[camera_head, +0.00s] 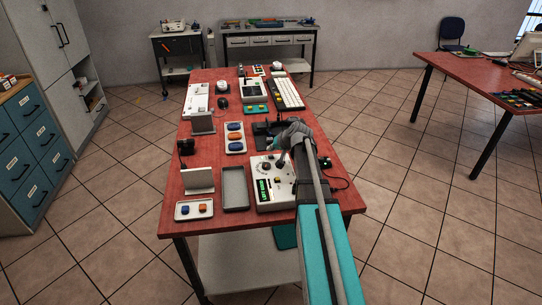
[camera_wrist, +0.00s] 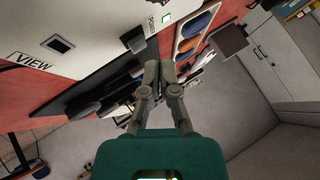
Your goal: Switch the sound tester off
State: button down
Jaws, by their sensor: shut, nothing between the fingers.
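In the head view, a light box with knobs and a lit green display (camera_head: 264,190) stands near the table's front edge. It may be the sound tester, but I cannot read its name. My gripper (camera_head: 272,147) is just behind it, and my arm covers its right side. In the wrist view, a pale panel (camera_wrist: 90,28) carries a dark square (camera_wrist: 58,45) by the word VIEW. A dark switch or knob (camera_wrist: 135,42) and a lit green lamp (camera_wrist: 166,18) are near the word POWER. My gripper (camera_wrist: 158,68) is shut and empty, apart from the lamp.
The red table (camera_head: 180,215) is crowded. An empty grey tray (camera_head: 235,187), a tray with coloured buttons (camera_head: 195,210) and a panel with blue and orange ovals (camera_head: 235,138) lie left of the box. A keyboard (camera_head: 287,95) lies farther back.

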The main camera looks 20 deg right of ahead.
aim_at(271, 156)
jog(key=shift+f, duration=0.25)
jog(key=shift+f+b, duration=0.2)
jog(key=shift+b, duration=0.2)
jog(key=shift+f+b, duration=0.45)
dwell(0.8)
jog(key=shift+r, duration=0.1)
jog(key=shift+r+p, duration=0.85)
jog(key=shift+p, duration=0.1)
notch_tip(271, 156, up, 6)
jog(key=p, duration=0.6)
dwell(0.3)
jog(key=shift+a, duration=0.1)
dwell(0.4)
